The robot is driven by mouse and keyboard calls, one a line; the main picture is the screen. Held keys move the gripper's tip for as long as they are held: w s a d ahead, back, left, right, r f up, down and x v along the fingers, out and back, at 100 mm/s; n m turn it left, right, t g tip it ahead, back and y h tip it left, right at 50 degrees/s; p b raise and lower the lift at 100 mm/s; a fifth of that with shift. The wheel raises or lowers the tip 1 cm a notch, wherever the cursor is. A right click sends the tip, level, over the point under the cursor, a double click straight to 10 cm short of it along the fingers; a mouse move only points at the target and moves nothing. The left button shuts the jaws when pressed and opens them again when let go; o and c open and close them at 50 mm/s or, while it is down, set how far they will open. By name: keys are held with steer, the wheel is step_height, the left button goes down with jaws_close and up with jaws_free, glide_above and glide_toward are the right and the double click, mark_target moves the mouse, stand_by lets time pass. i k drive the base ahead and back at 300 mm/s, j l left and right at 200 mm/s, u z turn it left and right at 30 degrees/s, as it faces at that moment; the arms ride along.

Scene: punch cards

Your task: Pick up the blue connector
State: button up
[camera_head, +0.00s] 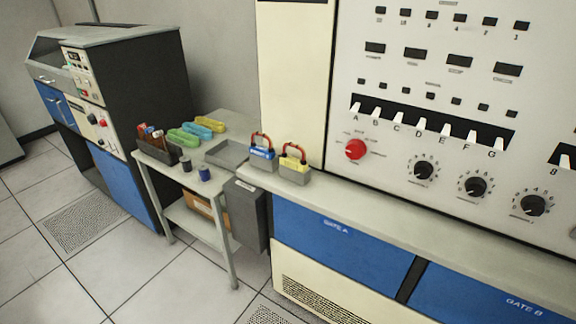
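The blue connector (262,153) stands at the left end of the console's pale ledge, with a red-orange loop rising from its top. It appears to sit in a grey block at its base. Right next to it is a similar yellow connector (293,163), also with a red-orange loop, on a grey block (294,175). My gripper is not in view.
The console ledge (400,240) runs right below a panel with switches, black knobs and a red knob (355,149). A small table (225,125) on the left holds a grey tray (227,153), coloured items and small cylinders. A dark bin (246,213) hangs at its side. The tiled floor (110,270) is clear.

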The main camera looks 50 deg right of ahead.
mark_target(265, 158)
steer(key=z, duration=0.4)
steer(key=i+j+z, duration=0.1)
steer(key=j+z, duration=0.3)
steer(key=i+j+z, duration=0.1)
steer(key=j+z, duration=0.75)
steer(key=k+j+z, duration=0.2)
steer(key=j, duration=1.35)
steer(key=i, duration=0.95)
steer(key=k+l+u, duration=0.15)
steer(key=k+u, duration=0.55)
